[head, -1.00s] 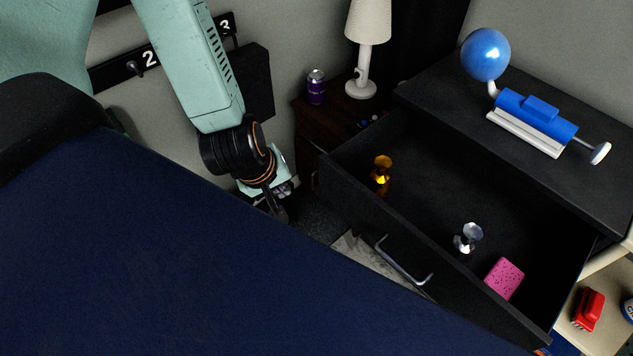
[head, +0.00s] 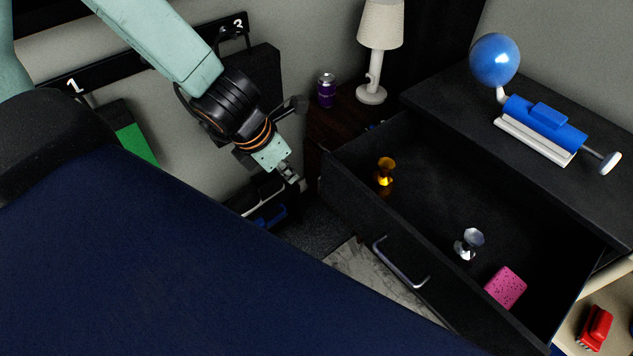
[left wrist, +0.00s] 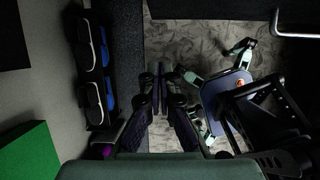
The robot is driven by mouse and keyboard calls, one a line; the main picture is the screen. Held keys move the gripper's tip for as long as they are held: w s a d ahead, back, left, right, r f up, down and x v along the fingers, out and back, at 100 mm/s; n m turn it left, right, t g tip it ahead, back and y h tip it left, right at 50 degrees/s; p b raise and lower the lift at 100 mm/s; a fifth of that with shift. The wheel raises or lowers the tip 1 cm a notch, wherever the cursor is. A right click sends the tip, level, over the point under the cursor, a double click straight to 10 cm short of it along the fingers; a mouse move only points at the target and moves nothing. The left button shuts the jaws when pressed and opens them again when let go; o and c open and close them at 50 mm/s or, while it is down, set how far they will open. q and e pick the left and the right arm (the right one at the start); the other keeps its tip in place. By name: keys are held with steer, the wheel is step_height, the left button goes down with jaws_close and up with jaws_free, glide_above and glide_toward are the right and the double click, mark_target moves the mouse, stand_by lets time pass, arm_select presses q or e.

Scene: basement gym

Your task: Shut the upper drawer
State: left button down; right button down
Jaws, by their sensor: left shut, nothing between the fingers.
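The upper drawer (head: 345,196) of a black cabinet (head: 432,94) stands pulled far out in the head view. Its metal handle (head: 400,264) is on the front panel. Inside are an amber glass object (head: 385,172), a clear faceted glass object (head: 469,244) and a pink speckled block (head: 506,288). My left gripper (head: 292,176) is shut and empty, to the left of the drawer front and apart from it. In the left wrist view its fingers (left wrist: 160,84) are together, and a piece of a metal handle (left wrist: 297,34) shows at the top right. My right gripper is not in view.
A blue pump with a balloon (head: 540,120) stands on the cabinet top. A dark nightstand behind the drawer holds a lamp (head: 380,40) and a purple can (head: 326,90). A red object (head: 596,328) lies on a pale surface at the lower right. A black hook rail (head: 150,55) runs along the wall.

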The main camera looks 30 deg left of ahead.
arm_select(q)
steer(key=w+d+f+b, duration=0.2)
steer(key=w+f+b, duration=0.5)
steer(key=b, duration=0.2)
steer(key=shift+d+f, duration=0.2)
steer(key=shift+f, duration=0.2)
steer(key=shift+s, duration=0.1)
steer(key=shift+d, duration=0.1)
